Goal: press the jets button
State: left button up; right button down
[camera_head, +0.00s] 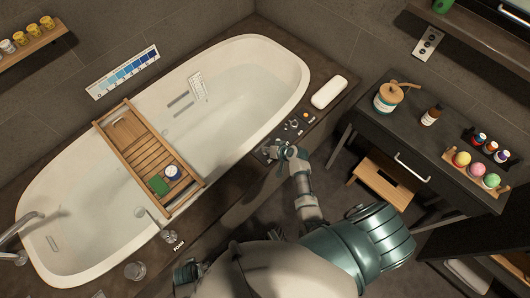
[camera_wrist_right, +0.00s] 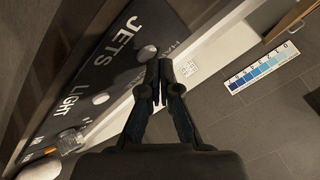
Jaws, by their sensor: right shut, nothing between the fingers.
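My right gripper (camera_head: 269,153) is at the dark tub ledge in the head view, over the row of controls. In the right wrist view its fingers (camera_wrist_right: 159,82) are shut with nothing between them. The jets button (camera_wrist_right: 147,52) is a pale round knob beside the white word JETS on a dark panel (camera_wrist_right: 62,72). The fingertips appear just to the right of it; I cannot tell whether they touch it. In the head view the arm and gripper cover this spot. Part of my left arm shows at the bottom of the head view; its jaws are not clear.
A second round button (camera_wrist_right: 100,98) sits beside the word LIGHT. The white bathtub (camera_head: 225,100) carries a wooden tray (camera_head: 140,150). A white cushion-like object (camera_head: 328,92) lies on the ledge. A dark vanity (camera_head: 450,150) with bottles and a wooden stool (camera_head: 385,182) are at the right.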

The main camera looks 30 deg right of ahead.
jog(key=shift+f, duration=0.35)
dwell(0.7)
jog(key=shift+r, duration=0.1)
jog(key=shift+r+p, duration=0.65)
jog(key=shift+r, duration=0.05)
notch_tip(320, 180, up, 5)
jog(key=p, duration=0.5)
jog(key=shift+r, duration=0.1)
